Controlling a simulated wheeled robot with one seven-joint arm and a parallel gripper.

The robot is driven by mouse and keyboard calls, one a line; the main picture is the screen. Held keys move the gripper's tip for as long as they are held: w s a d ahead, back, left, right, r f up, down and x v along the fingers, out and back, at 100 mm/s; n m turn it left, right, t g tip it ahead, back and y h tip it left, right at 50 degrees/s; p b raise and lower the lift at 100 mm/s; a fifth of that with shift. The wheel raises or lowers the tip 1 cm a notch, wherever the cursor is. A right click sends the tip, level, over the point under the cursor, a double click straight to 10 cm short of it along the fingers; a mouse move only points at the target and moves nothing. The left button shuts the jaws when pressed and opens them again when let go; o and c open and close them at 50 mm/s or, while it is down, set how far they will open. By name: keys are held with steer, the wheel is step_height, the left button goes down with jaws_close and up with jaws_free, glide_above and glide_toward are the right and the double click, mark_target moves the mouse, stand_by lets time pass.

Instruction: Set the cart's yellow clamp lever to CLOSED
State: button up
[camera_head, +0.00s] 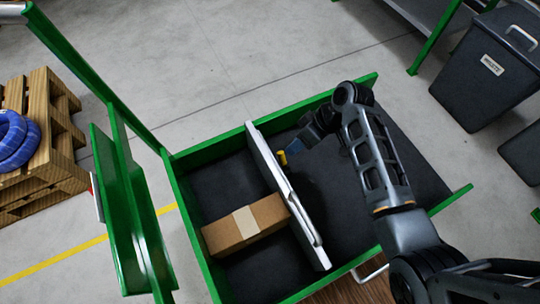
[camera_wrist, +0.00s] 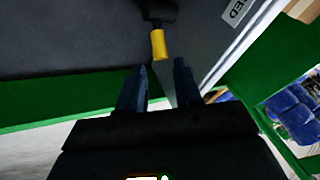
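The yellow clamp lever (camera_head: 282,157) shows as a small yellow piece beside the pale divider panel (camera_head: 263,152) in the green cart (camera_head: 205,158). In the wrist view its yellow handle (camera_wrist: 158,44) hangs from a black pivot (camera_wrist: 160,11), with its free end toward my fingers. My gripper (camera_wrist: 159,76) is open and empty, its two fingertips either side of the line of the handle and a little short of its end. In the head view my gripper (camera_head: 302,146) is just right of the lever. A label (camera_wrist: 237,10) on the panel shows only the letters "ED"; the rest is cut off.
A taped cardboard box (camera_head: 244,224) lies in the cart left of the panel. The cart's green rim surrounds my arm's reach. A pallet (camera_head: 40,150) with a blue coil (camera_head: 14,138) stands at left, a dark waste bin (camera_head: 487,70) at upper right.

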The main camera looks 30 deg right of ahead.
steer(key=b+x, duration=0.2)
steer(key=x, duration=0.5)
steer(key=shift+f, duration=0.15)
steer(key=shift+c, duration=0.5)
jaws_close()
